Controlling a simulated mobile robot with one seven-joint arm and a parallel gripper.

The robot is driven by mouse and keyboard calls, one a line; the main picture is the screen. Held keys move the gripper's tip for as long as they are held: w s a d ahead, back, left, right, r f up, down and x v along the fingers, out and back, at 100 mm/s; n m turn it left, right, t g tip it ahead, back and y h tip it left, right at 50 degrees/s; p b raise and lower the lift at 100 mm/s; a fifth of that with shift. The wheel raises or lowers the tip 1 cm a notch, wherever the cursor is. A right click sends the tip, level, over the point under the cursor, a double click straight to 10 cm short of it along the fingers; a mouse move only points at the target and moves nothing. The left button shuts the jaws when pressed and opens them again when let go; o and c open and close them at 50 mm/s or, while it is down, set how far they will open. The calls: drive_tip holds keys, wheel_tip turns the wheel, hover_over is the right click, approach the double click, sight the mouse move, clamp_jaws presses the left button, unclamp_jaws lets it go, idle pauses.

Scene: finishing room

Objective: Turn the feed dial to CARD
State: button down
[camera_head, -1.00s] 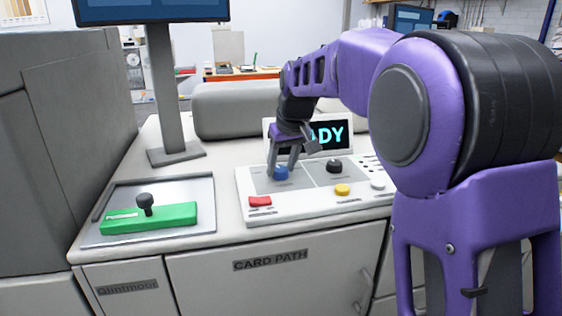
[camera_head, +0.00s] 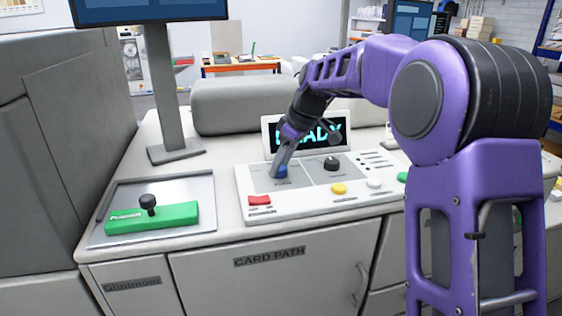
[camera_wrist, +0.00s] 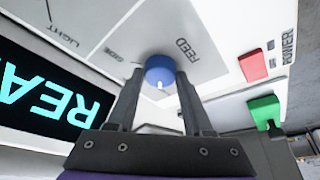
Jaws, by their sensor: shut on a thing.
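The feed dial is a round blue knob (camera_head: 281,171) on the left part of the white control panel (camera_head: 310,205). In the wrist view the blue dial (camera_wrist: 160,70) sits beside the word FEED, with a white mark on its edge nearest my gripper's palm. My gripper (camera_head: 278,168) reaches down onto the dial from above. In the wrist view my gripper (camera_wrist: 158,74) has one finger on each side of the dial and is shut on it. Small position lettering shows near the dial, but I cannot surely read which position the mark faces.
A black knob (camera_head: 332,163) stands right of the dial. A red button (camera_head: 259,200), a yellow button (camera_head: 339,188) and a white button (camera_head: 374,183) lie along the panel's front. A READY display (camera_head: 275,136) stands behind. A green block with a black knob (camera_head: 152,217) sits at left.

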idle(0.4)
drive_tip(key=shift+c, duration=1.5)
unclamp_jaws()
drive_tip(key=p+v, duration=0.2)
drive_tip(key=v, duration=1.5)
drive_tip(key=shift+r, duration=0.2)
